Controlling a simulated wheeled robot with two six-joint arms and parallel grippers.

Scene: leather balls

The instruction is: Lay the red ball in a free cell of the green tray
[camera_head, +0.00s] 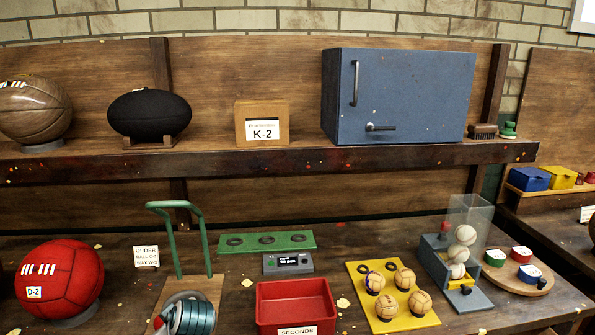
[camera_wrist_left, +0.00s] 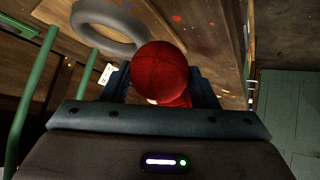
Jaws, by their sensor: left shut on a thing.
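The red ball (camera_wrist_left: 160,66) fills the space between the jaws of my left gripper (camera_wrist_left: 163,84) in the left wrist view; the gripper is shut on it. In the head view a small red patch, likely this ball, shows low at the left beside a teal banded shape; the gripper's fingers cannot be made out there. The green tray (camera_head: 252,247) lies flat at the back of the bench, to the right of the held ball. Its several cells, marked by dark rings, look empty. My right gripper is not in view.
A green handle frame (camera_head: 202,240) stands close to my left gripper. A grey display box (camera_head: 288,264) and red bin (camera_head: 296,292) sit before the tray. A yellow tray (camera_head: 391,312) of tan balls is at right. The shelf (camera_head: 280,157) overhangs behind.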

